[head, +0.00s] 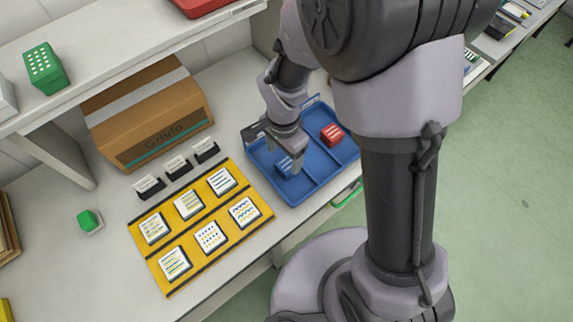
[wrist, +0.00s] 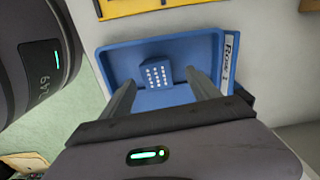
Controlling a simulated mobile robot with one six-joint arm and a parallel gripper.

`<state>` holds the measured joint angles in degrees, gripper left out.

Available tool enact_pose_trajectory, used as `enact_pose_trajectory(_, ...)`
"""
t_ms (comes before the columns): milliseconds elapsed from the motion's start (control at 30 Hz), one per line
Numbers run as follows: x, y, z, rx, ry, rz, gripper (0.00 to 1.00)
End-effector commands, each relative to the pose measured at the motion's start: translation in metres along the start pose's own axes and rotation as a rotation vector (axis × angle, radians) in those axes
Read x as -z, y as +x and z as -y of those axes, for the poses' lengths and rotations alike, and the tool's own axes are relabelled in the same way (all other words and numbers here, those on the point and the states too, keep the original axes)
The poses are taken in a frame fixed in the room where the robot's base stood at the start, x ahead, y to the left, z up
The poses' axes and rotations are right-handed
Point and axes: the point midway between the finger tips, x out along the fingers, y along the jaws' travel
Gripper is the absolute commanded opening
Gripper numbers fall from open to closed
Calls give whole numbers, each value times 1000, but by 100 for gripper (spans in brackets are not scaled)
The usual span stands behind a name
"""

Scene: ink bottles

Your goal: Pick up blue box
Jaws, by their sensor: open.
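The blue box (head: 283,165), with white marks on its face, lies in the left part of the blue tray (head: 319,176). In the wrist view the blue box (wrist: 155,76) shows between and beyond my two fingertips, inside the tray (wrist: 199,47). My gripper (head: 291,164) points down over the tray, open and empty. It also shows in the wrist view (wrist: 161,77), with one finger on each side of the box. The gripper partly hides the box in the head view. I cannot tell how far the fingertips are above the tray floor.
A red box (head: 332,134) sits in another compartment of the tray. A yellow mat (head: 142,224) with several patterned tiles lies left of the tray. A cardboard carton (head: 149,112) stands behind, under a shelf holding a green box (head: 46,69). A small green block (head: 89,220) lies far left.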

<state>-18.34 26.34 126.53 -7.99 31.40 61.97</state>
Motion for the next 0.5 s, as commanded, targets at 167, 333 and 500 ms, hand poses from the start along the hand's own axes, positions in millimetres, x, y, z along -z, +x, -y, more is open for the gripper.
enact_pose_trajectory(167, 8, 37, -9, -4, 1, 1, 71)
enact_pose_trajectory(333, 8, 53, -8, -1, 0, 0, 71)
enact_pose_trajectory(500, 8, 52, -8, 0, 0, 0, 71)
